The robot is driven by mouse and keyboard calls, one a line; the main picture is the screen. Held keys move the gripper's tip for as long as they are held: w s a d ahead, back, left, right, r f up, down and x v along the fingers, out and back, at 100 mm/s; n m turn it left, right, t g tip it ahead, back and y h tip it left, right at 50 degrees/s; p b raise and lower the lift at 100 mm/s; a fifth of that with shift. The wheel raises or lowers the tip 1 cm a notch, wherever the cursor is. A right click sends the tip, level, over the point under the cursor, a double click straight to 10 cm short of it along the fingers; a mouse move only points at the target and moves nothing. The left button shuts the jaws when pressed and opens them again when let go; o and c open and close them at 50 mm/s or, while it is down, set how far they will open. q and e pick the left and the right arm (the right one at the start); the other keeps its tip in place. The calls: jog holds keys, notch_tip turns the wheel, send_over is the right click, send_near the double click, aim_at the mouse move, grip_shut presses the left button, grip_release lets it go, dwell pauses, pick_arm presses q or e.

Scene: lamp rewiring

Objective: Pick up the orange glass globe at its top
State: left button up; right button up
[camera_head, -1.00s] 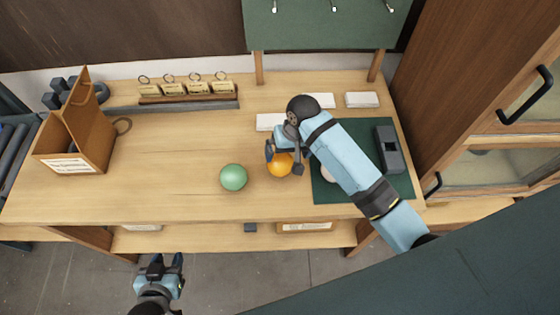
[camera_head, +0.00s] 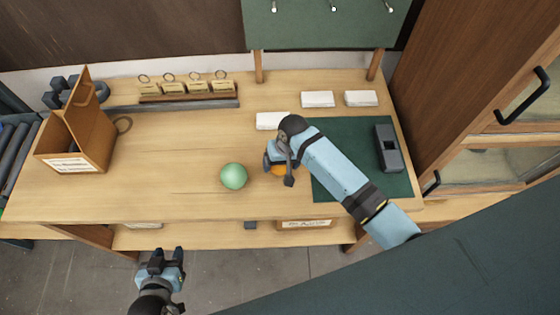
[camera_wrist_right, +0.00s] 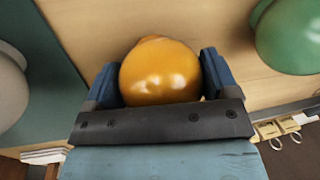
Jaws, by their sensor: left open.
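The orange glass globe (camera_head: 279,170) is on the wooden bench, mostly covered by my right gripper (camera_head: 280,172) in the head view. In the right wrist view the globe (camera_wrist_right: 160,72) sits between the two blue fingers, one on each side with little or no visible gap. I cannot tell whether the fingers press on it. My left gripper (camera_head: 168,257) is open and empty, in front of the bench and well away from the globe.
A green globe (camera_head: 233,176) stands just left of the orange one. A pale round object (camera_wrist_right: 10,90) shows over the green mat (camera_head: 330,128). The bench's left middle is clear.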

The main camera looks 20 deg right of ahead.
jog(key=shift+c, duration=1.1)
